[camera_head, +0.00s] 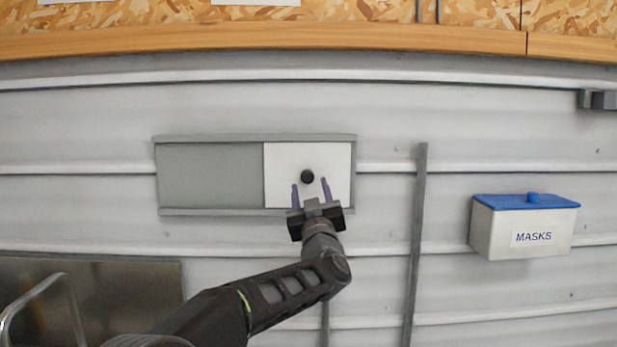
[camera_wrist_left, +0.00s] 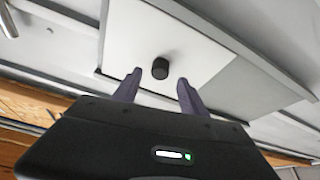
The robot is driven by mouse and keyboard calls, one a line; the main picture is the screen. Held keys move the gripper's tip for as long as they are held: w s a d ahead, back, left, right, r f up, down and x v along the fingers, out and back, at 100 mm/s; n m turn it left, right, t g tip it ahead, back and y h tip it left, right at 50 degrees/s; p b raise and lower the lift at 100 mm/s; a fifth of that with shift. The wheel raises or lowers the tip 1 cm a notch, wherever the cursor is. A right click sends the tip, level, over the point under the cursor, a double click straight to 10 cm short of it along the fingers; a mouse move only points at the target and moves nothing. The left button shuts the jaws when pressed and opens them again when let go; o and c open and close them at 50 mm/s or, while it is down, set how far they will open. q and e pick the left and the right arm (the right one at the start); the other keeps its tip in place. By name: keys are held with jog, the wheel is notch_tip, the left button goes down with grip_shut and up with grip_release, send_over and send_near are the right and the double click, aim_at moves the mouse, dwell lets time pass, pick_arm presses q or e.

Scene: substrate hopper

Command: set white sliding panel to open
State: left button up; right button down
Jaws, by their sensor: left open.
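The white sliding panel (camera_head: 280,171) sits at the right end of a grey wall frame (camera_head: 255,138), with a grey surface (camera_head: 208,176) showing in the left part. A round black knob (camera_head: 307,177) stands out from the panel. My left gripper (camera_head: 310,188) is open just below the knob, its two purple-grey fingers pointing up on either side of it. In the left wrist view the knob (camera_wrist_left: 160,68) shows between and beyond the fingertips (camera_wrist_left: 160,80) on the white panel (camera_wrist_left: 150,35). Nothing is between the fingers' grip; I cannot tell whether they touch the panel. My right gripper is not in view.
A white masks box (camera_head: 500,232) with a blue lid hangs on the wall at the right. A grey vertical post (camera_head: 415,245) stands between it and the frame. A metal sheet (camera_head: 130,300) with a bent handle is at lower left. A wooden beam (camera_head: 300,38) runs above.

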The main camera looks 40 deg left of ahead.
aim_at(308, 180)
pick_arm(q)
jog(key=p+x, duration=0.1)
jog(key=x, duration=0.3)
jog(key=shift+a, duration=0.1)
grip_shut()
dwell(0.4)
dwell(0.9)
